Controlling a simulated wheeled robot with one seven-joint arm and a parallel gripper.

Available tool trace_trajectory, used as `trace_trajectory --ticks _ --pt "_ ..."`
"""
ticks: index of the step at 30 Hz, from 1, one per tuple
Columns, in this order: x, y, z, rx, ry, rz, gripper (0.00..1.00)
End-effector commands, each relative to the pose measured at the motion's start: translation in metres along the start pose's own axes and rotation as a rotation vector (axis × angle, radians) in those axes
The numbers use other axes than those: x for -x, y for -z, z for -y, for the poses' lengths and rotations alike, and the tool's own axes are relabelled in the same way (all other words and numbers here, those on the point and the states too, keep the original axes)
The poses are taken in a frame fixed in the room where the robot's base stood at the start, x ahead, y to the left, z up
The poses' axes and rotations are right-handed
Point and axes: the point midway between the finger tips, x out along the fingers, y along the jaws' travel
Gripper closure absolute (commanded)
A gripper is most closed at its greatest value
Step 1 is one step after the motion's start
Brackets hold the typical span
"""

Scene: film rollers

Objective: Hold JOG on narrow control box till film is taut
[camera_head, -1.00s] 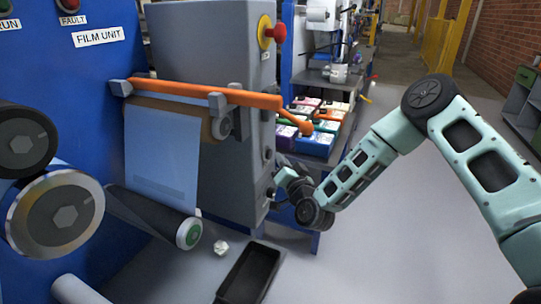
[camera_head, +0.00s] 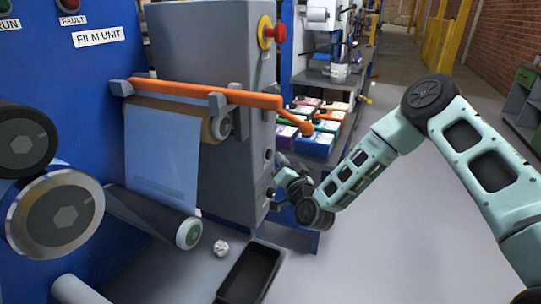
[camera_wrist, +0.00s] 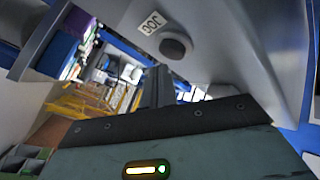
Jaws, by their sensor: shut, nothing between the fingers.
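The narrow control box (camera_head: 263,100) is the grey cabinet face with a red mushroom button on a yellow base. In the wrist view a JOG label (camera_wrist: 152,22) sits beside a round dark button (camera_wrist: 174,46). My gripper (camera_wrist: 160,72) is shut and empty, its tip close to that button; I cannot tell whether they touch. In the head view my gripper (camera_head: 279,180) is partly hidden at the box's lower right edge. The light blue film (camera_head: 160,160) hangs from the upper roll (camera_head: 219,126) towards the dark lower roller (camera_head: 150,215), looking nearly flat.
An orange bar (camera_head: 215,95) crosses above the film. A black tray (camera_head: 249,273) and a crumpled white piece (camera_head: 221,247) lie below. Several coloured boxes (camera_head: 315,142) stand behind the gripper. The floor to the right is open.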

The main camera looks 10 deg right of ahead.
Motion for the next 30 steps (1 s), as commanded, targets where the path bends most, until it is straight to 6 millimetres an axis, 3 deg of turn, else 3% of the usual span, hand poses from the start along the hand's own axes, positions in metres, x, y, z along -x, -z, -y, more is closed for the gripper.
trace_trajectory --ticks 30 --pt "-0.0076 -0.0057 0.0059 0.000 0.001 0.000 1.00"
